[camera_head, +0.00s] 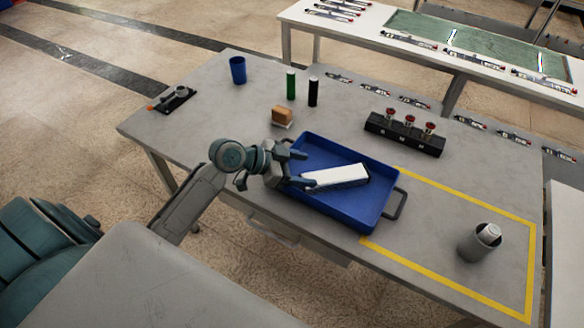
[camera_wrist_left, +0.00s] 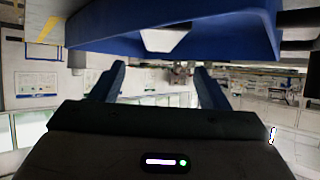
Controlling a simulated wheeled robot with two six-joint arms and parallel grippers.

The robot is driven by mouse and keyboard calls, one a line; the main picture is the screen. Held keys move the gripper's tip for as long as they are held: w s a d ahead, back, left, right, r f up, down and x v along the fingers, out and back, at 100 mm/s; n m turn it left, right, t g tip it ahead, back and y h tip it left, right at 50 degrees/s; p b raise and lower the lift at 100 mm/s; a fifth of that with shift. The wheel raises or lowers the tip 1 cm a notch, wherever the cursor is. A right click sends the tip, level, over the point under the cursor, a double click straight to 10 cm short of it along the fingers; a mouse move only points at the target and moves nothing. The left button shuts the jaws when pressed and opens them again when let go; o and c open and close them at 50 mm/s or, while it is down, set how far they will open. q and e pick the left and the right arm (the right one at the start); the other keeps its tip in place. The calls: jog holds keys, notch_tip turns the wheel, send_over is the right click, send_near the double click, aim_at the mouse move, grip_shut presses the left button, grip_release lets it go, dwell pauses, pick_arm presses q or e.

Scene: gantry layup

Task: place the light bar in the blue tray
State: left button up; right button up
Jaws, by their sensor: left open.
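The light bar (camera_head: 337,177), a white bar with a dark far end, lies within the blue tray (camera_head: 345,216), slanting slightly up to the right. My left gripper (camera_head: 301,170) is over the tray's left part, at the bar's left end. Its fingers are apart, with no grip on the bar visible. In the left wrist view my open left gripper (camera_wrist_left: 158,80) has nothing between its fingers. The blue tray (camera_wrist_left: 265,30) fills the top there, with a white piece, likely the light bar (camera_wrist_left: 165,40), against it. My right gripper is not in view.
A black holder (camera_head: 404,138) with red-topped pieces stands behind the tray. A tan block (camera_head: 282,115), green (camera_head: 291,85) and black cylinders (camera_head: 313,92) and a blue cup (camera_head: 238,70) stand farther back. A grey canister (camera_head: 479,243) stands inside the yellow outline (camera_head: 531,262), which has free room.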

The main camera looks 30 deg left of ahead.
pick_arm(q)
jog(key=shift+v, duration=1.45)
dwell(0.5)
